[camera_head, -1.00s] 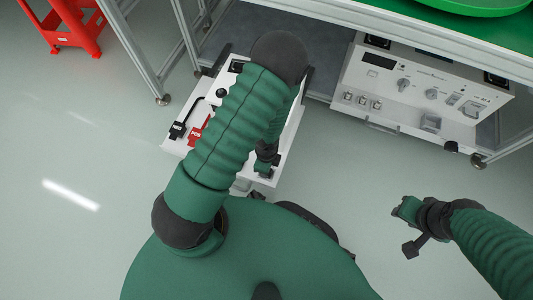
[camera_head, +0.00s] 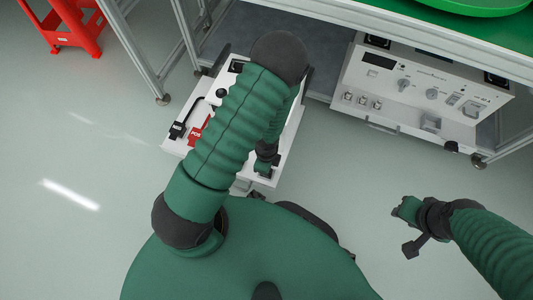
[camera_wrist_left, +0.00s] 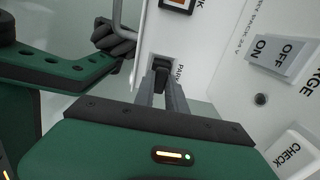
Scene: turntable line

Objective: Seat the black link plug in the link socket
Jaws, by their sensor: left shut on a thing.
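In the left wrist view my left gripper (camera_wrist_left: 165,92) is shut on the black link plug (camera_wrist_left: 161,70), which sits at a dark opening marked PARK on the white panel. How deep the plug is in that opening is hidden. A dark socket with an orange-brown rim (camera_wrist_left: 178,4) shows at the top edge; its label is cut off, ending in K, so I cannot be sure it is the link socket. In the head view my left arm covers much of the white unit, with its gripper (camera_head: 265,168) low over it. My right gripper (camera_head: 404,212) hangs over bare floor; its jaws are unclear.
The white unit (camera_head: 176,146) carries black and red connectors at its left. An ON/OFF rocker (camera_wrist_left: 272,50) and a CHECK button (camera_wrist_left: 292,152) lie right of the plug. A bench (camera_head: 330,20) with a control box (camera_head: 400,105) stands behind. The floor at right is clear.

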